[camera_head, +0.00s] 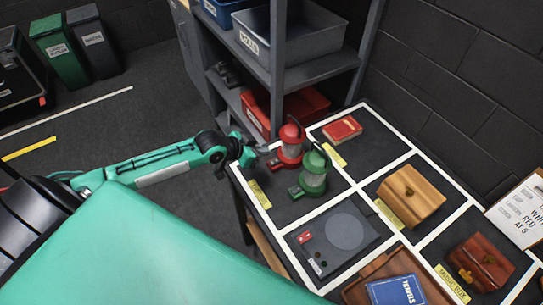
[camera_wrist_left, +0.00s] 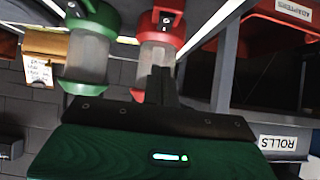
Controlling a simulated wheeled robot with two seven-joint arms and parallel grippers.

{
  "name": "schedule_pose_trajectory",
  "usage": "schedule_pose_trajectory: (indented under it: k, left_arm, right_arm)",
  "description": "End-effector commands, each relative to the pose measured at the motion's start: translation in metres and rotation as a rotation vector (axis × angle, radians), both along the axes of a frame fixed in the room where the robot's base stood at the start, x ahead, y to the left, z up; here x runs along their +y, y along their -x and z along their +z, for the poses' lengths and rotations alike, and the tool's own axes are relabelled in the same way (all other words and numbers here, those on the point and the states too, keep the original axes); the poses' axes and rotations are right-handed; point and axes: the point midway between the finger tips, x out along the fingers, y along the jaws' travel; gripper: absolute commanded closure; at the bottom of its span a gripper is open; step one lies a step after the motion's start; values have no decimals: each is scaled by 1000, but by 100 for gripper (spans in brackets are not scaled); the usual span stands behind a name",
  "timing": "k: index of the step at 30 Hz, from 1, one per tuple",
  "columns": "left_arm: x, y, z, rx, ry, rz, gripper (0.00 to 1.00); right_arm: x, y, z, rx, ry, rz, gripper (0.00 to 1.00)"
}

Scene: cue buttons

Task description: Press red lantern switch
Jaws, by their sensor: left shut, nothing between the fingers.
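The red lantern (camera_head: 290,147) stands upright on the dark table, in the back left cell. The green lantern (camera_head: 313,178) stands just in front of it, to the right. My left gripper (camera_head: 256,148) is shut and empty, just left of the red lantern at the table's left edge. In the left wrist view, the shut fingers (camera_wrist_left: 163,84) overlap the lower part of the red lantern (camera_wrist_left: 157,50); I cannot tell whether they touch it.
A grey shelf (camera_head: 315,66) with bins stands behind the table, a red bin (camera_head: 310,101) low on it. Other white-lined cells hold a red book (camera_head: 342,129), a wooden box (camera_head: 411,196), a flat dark device (camera_head: 335,244) and a red-brown chest (camera_head: 482,261).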

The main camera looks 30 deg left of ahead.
Motion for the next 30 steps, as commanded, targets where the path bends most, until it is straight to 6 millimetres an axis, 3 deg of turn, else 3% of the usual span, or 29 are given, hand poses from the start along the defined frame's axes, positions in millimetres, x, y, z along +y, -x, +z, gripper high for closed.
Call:
schedule_pose_trajectory:
  k: [6,15,30]
  left_arm:
    - [-17,-27,-20,-2,3,0,100]
    - [-17,-28,-56,1,0,-1,100]
    - [-18,-30,-60,12,-8,-1,100]
  right_arm:
    - [0,-1,11,-1,0,0,64]
    - [-1,-2,19,-2,1,0,64]
    - [-1,-2,23,-2,1,0,64]
